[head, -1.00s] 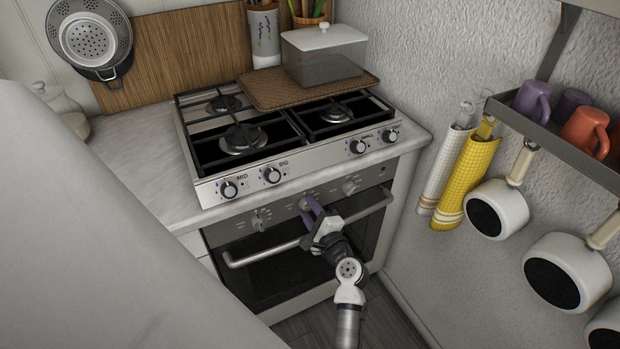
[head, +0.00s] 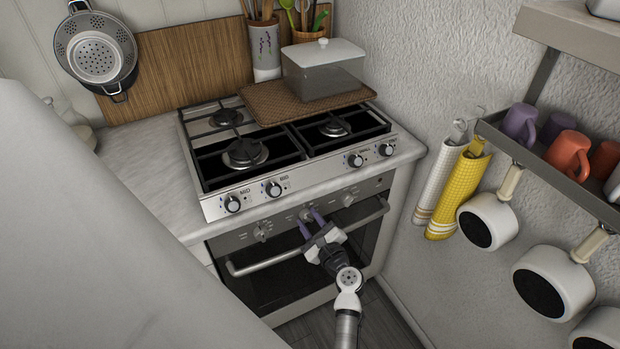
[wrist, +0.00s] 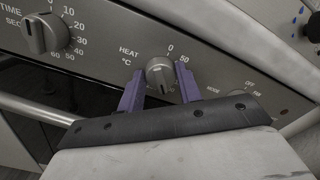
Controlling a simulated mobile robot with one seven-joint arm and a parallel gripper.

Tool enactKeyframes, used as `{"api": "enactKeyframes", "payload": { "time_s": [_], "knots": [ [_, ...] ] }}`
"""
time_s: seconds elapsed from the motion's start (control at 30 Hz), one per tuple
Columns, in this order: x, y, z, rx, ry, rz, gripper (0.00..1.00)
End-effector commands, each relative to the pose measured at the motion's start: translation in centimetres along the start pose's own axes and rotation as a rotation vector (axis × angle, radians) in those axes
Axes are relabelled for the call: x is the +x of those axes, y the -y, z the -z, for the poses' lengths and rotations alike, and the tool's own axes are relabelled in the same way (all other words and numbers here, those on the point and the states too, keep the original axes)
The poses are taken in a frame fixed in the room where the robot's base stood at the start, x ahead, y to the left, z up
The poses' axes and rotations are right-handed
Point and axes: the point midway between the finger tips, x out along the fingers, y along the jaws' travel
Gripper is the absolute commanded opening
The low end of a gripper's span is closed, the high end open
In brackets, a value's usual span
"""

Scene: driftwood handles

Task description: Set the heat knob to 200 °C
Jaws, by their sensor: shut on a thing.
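The heat knob (wrist: 160,74) is a round grey knob on the oven's front panel, with "HEAT °C" printed to its left. The marks 0 and 50 show at its upper right; the other numbers are largely hidden by my gripper. I cannot clearly read its pointer. My gripper (wrist: 160,80) has its two purple fingers shut on the knob, one on each side. In the head view, my gripper (head: 309,222) reaches up to the middle knob (head: 306,215) of the panel.
The time knob (wrist: 45,34) is left of the heat knob, and the mode knob (wrist: 235,93) is to the right, partly hidden. The oven handle (head: 270,262) runs below the panel. The stove's knobs (head: 273,189) are above. Pans (head: 490,220) hang on the right wall.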

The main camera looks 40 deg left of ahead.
Motion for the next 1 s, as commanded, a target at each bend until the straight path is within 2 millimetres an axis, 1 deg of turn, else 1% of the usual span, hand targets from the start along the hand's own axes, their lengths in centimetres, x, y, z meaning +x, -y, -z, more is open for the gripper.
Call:
{"api": "enactKeyframes", "payload": {
  "time_s": [0.37,0.4,0.5,0.53,0.83,0.93,1.0],
  "knots": [
    [0.0,0.0,0.0,0.003,0.000,0.000,0.12],
    [0.0,0.0,0.0,0.003,0.000,0.000,0.40],
    [0.0,0.0,0.0,0.002,0.000,0.000,0.53],
    [0.0,0.0,0.0,0.002,0.000,0.000,0.55],
    [-0.2,0.0,0.1,0.002,0.000,0.001,0.55],
    [-1.3,-0.1,0.2,0.003,-0.002,0.002,0.55],
    [-2.4,-0.2,0.3,0.003,-0.003,0.002,0.55]
  ]
}}
